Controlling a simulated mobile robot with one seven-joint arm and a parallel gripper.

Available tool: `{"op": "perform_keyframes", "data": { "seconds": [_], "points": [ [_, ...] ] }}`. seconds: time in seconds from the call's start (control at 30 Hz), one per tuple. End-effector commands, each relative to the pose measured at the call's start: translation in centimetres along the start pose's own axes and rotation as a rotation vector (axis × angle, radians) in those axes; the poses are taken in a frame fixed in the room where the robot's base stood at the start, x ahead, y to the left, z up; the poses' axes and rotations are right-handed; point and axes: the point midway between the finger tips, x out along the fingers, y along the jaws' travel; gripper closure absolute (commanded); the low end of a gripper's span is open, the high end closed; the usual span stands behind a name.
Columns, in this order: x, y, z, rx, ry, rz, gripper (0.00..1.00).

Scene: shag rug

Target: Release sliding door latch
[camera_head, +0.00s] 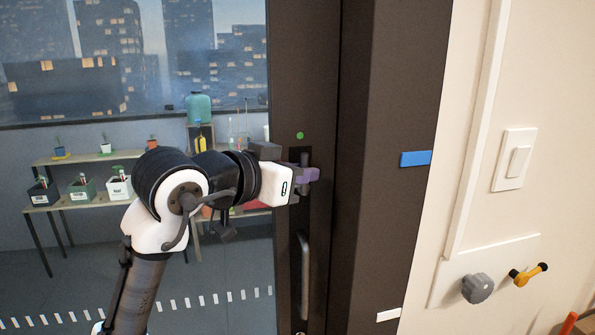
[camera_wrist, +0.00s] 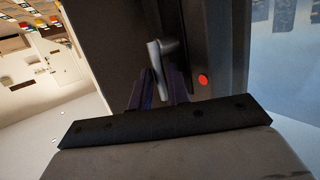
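The sliding door's dark frame (camera_head: 303,225) stands upright beside the glass. A small dark latch (camera_head: 304,158) sits on it below a green dot (camera_head: 300,135), partly hidden by my gripper. My gripper (camera_head: 311,174), with purple fingers, is at the latch. In the wrist view the grey latch lever (camera_wrist: 155,55) reaches down between the two fingers (camera_wrist: 164,88). The fingers lie close on either side of it; whether both touch it is unclear. A red dot (camera_wrist: 203,79) shows on the frame beside the lever in that view.
A long vertical pull handle (camera_head: 305,272) is below the latch. Right of the door are a dark post with a blue tab (camera_head: 415,158), a light switch (camera_head: 514,160), a grey knob (camera_head: 477,288) and a yellow handle (camera_head: 528,273). Shelves with plants show behind the glass.

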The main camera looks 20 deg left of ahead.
Motion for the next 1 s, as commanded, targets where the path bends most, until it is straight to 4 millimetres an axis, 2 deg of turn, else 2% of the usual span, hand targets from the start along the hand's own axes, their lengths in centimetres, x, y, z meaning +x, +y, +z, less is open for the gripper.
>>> {"op": "perform_keyframes", "data": {
  "seconds": [0.3, 0.43, 0.57, 0.8, 1.0],
  "points": [
    [-0.1, 0.0, 0.0, -0.001, 0.001, 0.0, 0.79],
    [-1.2, -0.1, 0.1, -0.001, 0.003, -0.002, 0.79],
    [-3.6, -0.1, 0.2, -0.001, 0.004, -0.003, 0.79],
    [-9.2, 0.0, 0.2, -0.001, 0.003, -0.002, 0.79],
    [-12.5, 0.0, 0.1, -0.001, 0.002, -0.001, 0.79]
  ]
}}
